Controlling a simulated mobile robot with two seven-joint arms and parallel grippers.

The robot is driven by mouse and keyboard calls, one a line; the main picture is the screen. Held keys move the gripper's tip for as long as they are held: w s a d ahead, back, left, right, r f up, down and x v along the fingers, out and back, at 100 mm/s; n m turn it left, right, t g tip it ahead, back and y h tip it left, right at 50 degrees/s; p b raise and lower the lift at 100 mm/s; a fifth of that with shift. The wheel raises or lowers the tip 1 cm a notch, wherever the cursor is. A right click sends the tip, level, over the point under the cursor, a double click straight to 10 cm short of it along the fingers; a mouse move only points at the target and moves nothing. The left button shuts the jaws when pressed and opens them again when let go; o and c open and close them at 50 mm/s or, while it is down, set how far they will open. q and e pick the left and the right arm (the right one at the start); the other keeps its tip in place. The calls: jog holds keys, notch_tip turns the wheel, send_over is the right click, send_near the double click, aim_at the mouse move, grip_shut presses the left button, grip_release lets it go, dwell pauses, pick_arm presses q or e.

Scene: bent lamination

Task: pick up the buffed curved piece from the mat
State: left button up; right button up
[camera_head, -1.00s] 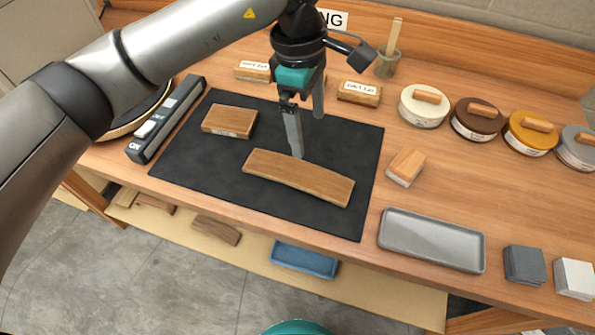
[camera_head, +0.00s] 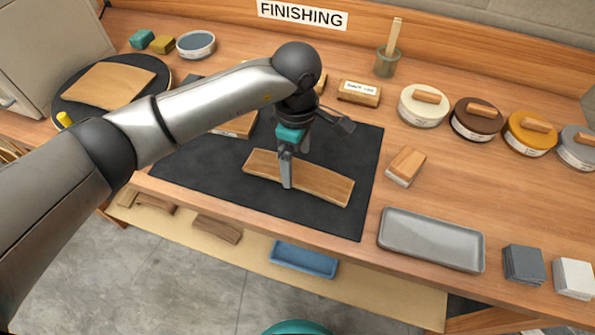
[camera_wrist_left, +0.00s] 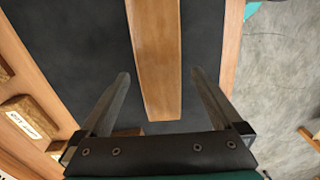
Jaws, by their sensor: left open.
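The curved wooden piece (camera_head: 318,184) lies on the black mat (camera_head: 225,180) in the head view. In the left wrist view the piece (camera_wrist_left: 158,60) runs lengthwise between the two fingers, with dark gaps on both sides. My left gripper (camera_head: 288,170) is open, over the left half of the piece, with a finger in front of its near edge. The fingers also show in the left wrist view (camera_wrist_left: 160,85). I cannot tell whether the fingertips touch the mat. My right gripper is not in view.
A wooden block (camera_head: 238,125) is partly hidden behind my left arm. A sanding block (camera_head: 405,166) and a grey tray (camera_head: 432,240) are right of the mat. Several round tins, one a cream tin (camera_head: 424,107), stand along the back right. The mat's right part is clear.

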aim_at(297, 171)
pick_arm(q)
notch_tip(297, 171, down, 3)
jog(key=shift+d+f, duration=0.1)
jog(key=shift+c, duration=0.2)
jog(key=c, duration=1.3)
